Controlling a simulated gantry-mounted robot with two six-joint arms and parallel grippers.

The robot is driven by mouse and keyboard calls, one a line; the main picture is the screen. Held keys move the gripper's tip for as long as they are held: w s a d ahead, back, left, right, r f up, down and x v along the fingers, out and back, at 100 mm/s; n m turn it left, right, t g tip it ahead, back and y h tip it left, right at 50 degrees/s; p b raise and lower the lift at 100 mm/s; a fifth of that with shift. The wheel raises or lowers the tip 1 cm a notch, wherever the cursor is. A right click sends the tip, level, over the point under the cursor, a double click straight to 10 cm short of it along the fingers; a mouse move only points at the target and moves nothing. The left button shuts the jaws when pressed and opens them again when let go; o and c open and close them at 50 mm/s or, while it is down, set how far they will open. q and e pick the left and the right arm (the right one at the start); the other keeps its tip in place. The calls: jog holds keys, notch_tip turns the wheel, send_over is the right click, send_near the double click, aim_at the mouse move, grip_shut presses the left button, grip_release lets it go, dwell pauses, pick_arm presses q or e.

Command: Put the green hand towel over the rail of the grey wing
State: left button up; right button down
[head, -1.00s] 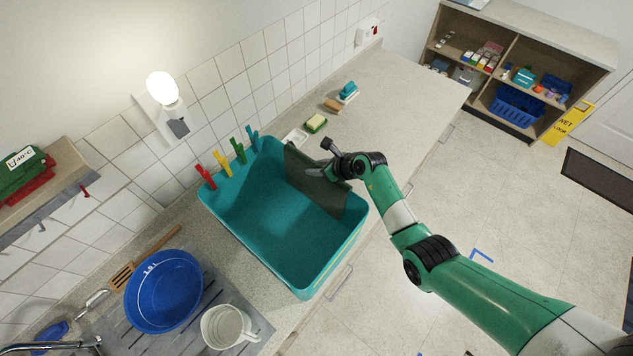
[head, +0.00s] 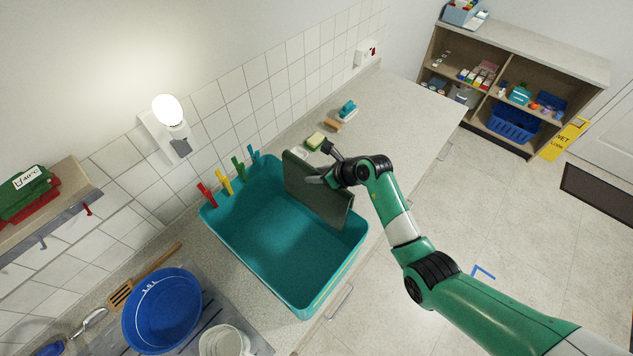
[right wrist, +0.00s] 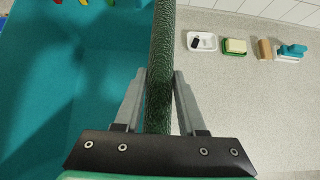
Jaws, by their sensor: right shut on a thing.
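The dark green hand towel (head: 318,195) hangs as a flat upright sheet at the far right end of the teal tub (head: 262,285). Its lower part is still within the tub's outline. My right gripper (head: 322,168) is shut on the towel's upper edge. In the right wrist view the towel (right wrist: 161,40) runs as a textured dark green strip between the two fingers of the right gripper (right wrist: 162,85). My left gripper is not in view. I cannot make out a grey wing or its rail in either view.
Red, yellow, green and blue pegs (head: 238,168) stand on the tub's wall-side rim. The far counter (head: 410,95) is clear.

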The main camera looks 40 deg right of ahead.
notch_tip(320, 180, up, 22)
jog(key=shift+b, duration=0.35)
